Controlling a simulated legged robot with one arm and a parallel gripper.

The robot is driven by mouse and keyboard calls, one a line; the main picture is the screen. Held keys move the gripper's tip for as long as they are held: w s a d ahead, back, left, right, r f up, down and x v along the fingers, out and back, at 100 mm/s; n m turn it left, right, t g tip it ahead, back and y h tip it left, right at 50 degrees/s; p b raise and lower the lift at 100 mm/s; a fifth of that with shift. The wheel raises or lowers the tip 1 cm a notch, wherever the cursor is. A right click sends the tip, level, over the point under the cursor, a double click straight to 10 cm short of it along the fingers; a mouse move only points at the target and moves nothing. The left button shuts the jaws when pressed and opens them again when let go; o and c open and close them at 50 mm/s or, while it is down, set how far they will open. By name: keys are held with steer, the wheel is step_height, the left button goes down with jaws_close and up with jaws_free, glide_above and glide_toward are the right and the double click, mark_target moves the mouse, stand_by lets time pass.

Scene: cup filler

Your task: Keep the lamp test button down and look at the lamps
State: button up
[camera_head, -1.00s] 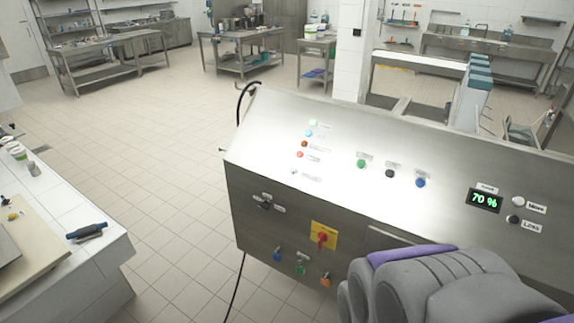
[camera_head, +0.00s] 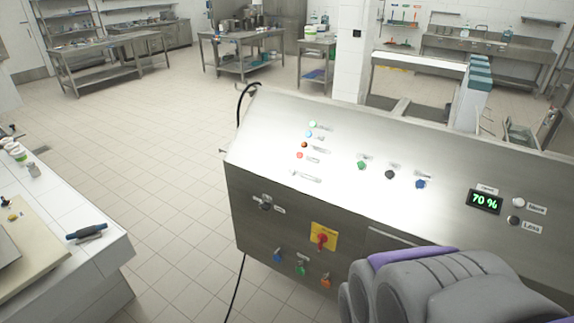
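A sloped steel control panel (camera_head: 330,205) stands in front of me. A column of lamps is at its upper left: a green lamp (camera_head: 313,125), a light blue lamp (camera_head: 308,134), an orange-brown lamp (camera_head: 305,145) and a red lamp (camera_head: 299,155). The green and blue ones look brighter; I cannot tell surely which are lit. A small pale button (camera_head: 293,174) sits below them beside a label too blurred to read; I cannot confirm it is the lamp test button. Nothing touches it. A grey and purple part of my arm covers the lower right; my gripper's fingertips do not show.
Green (camera_head: 361,165), black (camera_head: 390,174) and blue (camera_head: 420,184) buttons are to the right. A display (camera_head: 485,201) reads 70 %. A red switch on a yellow plate (camera_head: 323,237) is on the front face. A white counter (camera_head: 100,240) stands left, with clear floor between.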

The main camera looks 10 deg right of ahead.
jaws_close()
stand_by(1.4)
